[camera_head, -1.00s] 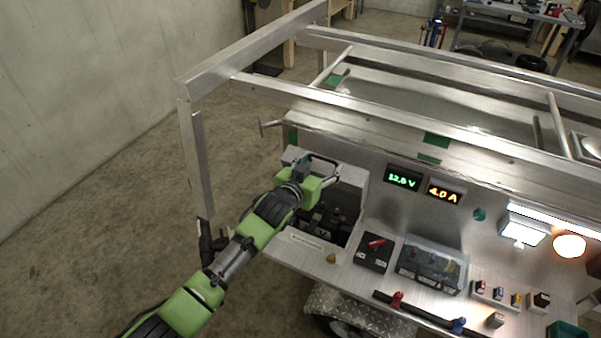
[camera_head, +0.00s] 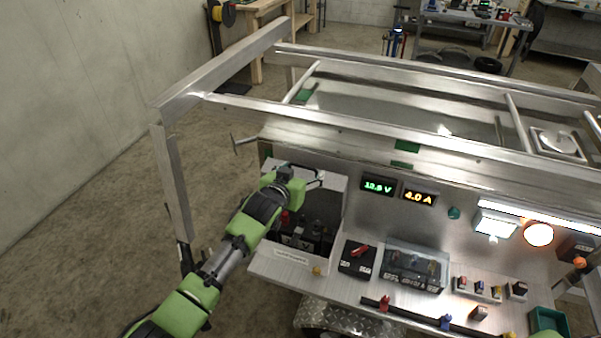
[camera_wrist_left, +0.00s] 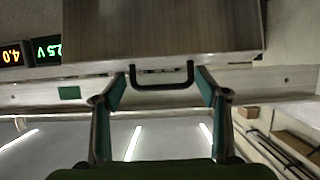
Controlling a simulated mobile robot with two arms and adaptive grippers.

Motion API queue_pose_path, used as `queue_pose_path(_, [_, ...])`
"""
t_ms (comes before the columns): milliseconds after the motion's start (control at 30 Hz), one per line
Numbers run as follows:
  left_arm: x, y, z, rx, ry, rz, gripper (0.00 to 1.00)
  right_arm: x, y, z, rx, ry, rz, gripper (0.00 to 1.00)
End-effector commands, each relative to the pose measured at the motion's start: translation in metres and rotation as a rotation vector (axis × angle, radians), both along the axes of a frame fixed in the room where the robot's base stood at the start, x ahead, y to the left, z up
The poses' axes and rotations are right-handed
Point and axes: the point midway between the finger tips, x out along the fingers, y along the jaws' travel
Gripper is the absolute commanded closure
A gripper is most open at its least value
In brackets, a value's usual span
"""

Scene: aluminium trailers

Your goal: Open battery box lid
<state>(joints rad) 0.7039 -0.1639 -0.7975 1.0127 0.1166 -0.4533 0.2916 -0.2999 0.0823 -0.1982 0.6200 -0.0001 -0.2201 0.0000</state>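The battery box (camera_head: 292,256) is at the left end of the trailer's panel in the head view, with its dark interior and a red part showing. Its pale grey lid (camera_head: 332,192) stands raised at the back of the box. In the left wrist view the lid (camera_wrist_left: 165,25) fills the upper middle, with a black handle (camera_wrist_left: 162,86) on its edge. My left gripper (camera_wrist_left: 162,75) has its fingers apart, one at each end of the handle, with slight gaps. In the head view my left gripper (camera_head: 316,179) is at the lid's top. My right gripper is out of view.
An aluminium frame rail (camera_head: 225,62) and post (camera_head: 172,185) stand close behind and left of my left arm. Right of the box are a red switch (camera_head: 358,255), a clear-covered fuse block (camera_head: 415,268) and lit displays (camera_head: 378,186). Open floor lies to the left.

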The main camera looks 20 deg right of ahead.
Motion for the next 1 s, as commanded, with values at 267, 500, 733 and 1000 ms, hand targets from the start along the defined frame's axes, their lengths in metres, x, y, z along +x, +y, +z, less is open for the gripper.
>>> queue_pose_path(267, [-0.002, 0.003, -0.001, 0.002, 0.002, 0.002, 0.33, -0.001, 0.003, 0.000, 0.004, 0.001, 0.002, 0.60])
queue_pose_path(500, [-0.018, 0.015, 0.006, 0.002, 0.001, 0.002, 0.33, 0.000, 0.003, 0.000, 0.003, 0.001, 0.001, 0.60])
queue_pose_path(733, [-0.042, 0.032, 0.019, 0.002, 0.000, 0.001, 0.33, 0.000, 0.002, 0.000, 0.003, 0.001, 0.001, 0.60])
queue_pose_path(1000, [-0.072, 0.053, 0.034, 0.001, 0.001, 0.001, 0.33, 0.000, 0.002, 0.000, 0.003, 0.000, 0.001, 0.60])
